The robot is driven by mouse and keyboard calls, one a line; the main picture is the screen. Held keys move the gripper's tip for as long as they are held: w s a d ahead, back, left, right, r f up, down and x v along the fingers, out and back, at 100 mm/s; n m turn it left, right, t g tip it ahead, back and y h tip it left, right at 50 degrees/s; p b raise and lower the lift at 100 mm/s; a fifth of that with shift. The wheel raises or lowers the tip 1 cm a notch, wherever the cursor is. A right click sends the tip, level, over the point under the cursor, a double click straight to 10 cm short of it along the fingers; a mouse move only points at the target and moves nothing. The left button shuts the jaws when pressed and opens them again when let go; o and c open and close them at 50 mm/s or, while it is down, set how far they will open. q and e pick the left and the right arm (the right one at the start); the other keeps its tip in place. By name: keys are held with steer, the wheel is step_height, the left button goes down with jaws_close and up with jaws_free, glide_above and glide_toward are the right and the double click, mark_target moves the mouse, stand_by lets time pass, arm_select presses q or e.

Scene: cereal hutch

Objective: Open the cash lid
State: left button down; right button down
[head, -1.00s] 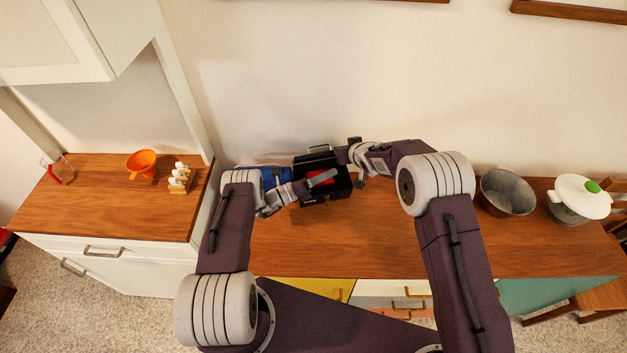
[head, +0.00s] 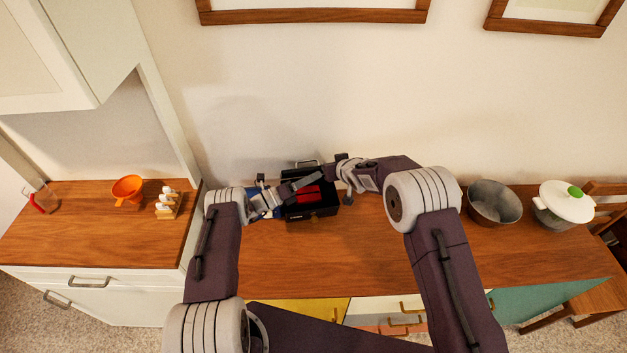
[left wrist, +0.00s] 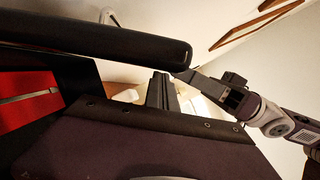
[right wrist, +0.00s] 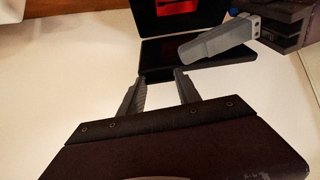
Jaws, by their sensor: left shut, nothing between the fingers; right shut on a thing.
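The black cash box (head: 312,212) stands open on the wooden counter, with a red inside (head: 309,194). Its lid (head: 291,165) is raised at the back, by the wall; it is a flat black panel in the right wrist view (right wrist: 165,60). My left gripper (head: 308,180) is shut and empty, reaching across the box near the lid; its fingers show in the left wrist view (left wrist: 160,92). My right gripper (right wrist: 158,75) is shut at the edge of the black lid, at the box's back right in the head view. The arms partly hide the box.
A blue object (head: 250,195) is partly hidden behind my left wrist. A metal bowl (head: 495,204) and a white lidded pot (head: 565,203) stand at right. An orange funnel (head: 127,188) and a rack (head: 168,205) are on the left counter. The counter front is clear.

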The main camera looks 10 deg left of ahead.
steer(key=c, duration=0.8)
jaws_free()
steer(key=shift+s+d+f, duration=0.1)
steer(key=shift+s+f, duration=0.1)
steer(key=shift+f, duration=0.1)
steer(key=shift+c, duration=0.2)
steer(key=shift+r, duration=0.1)
steer(key=shift+r, duration=0.1)
